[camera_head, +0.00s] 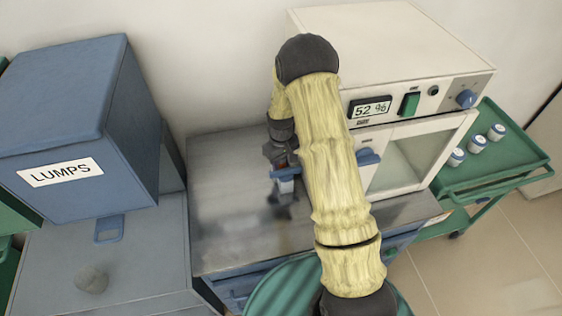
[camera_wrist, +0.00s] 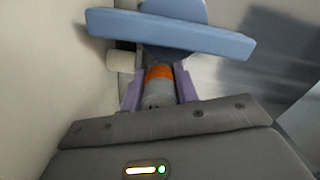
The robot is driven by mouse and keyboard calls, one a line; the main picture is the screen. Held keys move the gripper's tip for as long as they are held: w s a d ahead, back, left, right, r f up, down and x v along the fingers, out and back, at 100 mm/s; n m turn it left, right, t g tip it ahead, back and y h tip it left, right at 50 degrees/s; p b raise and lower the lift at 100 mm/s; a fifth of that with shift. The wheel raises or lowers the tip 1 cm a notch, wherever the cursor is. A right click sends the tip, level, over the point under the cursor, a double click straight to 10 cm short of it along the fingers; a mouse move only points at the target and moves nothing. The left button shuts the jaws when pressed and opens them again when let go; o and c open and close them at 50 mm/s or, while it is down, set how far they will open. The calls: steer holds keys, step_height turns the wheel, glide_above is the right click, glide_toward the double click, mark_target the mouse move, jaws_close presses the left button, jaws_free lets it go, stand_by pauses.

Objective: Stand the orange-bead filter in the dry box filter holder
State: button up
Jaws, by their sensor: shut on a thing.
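In the wrist view, my gripper (camera_wrist: 158,84) has its purple fingers shut on the sides of a grey cylinder with an orange band, the orange-bead filter (camera_wrist: 158,73). A flat blue bar (camera_wrist: 190,37) with a rounded part crosses just past the filter's far end; I cannot tell whether they touch. In the head view, my gripper (camera_head: 284,168) points down over the metal worktop, left of the white dry box (camera_head: 420,48), whose display reads 52 %. My arm hides part of the box front, and the filter barely shows there. I cannot clearly make out the filter holder.
The metal worktop (camera_head: 225,205) is bare left of my gripper. A blue LUMPS bin (camera_head: 60,140) stands at the left, with a grey lump (camera_head: 91,279) in front. A green trolley (camera_head: 508,165) with several small jars is at the right. The dry box has a blue handle (camera_head: 367,157).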

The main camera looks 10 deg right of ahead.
steer(key=shift+s+f+b, duration=0.3)
steer(key=shift+f, duration=0.25)
steer(key=shift+s+f+b, duration=0.25)
steer(key=shift+s+f, duration=0.05)
steer(key=shift+f, duration=0.25)
steer(key=o, duration=0.9)
steer(key=shift+f, duration=0.1)
steer(key=shift+w+r, duration=0.2)
steer(key=shift+r, duration=0.4)
steer(key=shift+o, duration=0.9)
step_height(320, 180, up, 19)
steer(key=b, duration=0.2)
steer(key=shift+f, duration=0.2)
